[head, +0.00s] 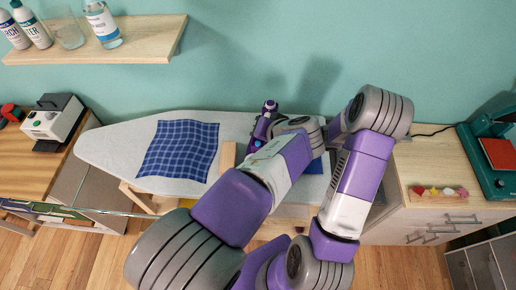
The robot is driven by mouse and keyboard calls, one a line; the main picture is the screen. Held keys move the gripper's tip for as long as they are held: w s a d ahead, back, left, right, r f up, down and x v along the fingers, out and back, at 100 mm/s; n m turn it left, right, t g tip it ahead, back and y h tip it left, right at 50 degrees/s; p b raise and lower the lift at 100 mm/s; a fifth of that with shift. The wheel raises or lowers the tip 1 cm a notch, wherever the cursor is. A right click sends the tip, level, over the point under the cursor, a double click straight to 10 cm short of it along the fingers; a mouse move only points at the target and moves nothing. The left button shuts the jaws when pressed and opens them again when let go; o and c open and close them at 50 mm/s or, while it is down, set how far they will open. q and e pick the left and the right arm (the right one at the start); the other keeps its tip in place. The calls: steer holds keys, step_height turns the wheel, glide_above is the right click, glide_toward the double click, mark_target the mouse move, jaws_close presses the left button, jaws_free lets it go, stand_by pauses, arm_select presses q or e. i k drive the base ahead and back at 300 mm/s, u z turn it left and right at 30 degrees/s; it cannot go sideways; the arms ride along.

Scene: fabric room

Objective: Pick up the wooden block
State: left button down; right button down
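My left arm reaches in from the bottom over the board. My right arm rises at the right and folds back behind the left arm. I cannot make out its gripper.
A wall shelf (120,40) with bottles and a glass hangs at the upper left. A green press (490,150) and small coloured items (440,192) are on the right cabinet. Something blue (316,166) lies partly hidden behind my arms.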

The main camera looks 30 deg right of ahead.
mark_target(228, 160)
steer(key=k, duration=1)
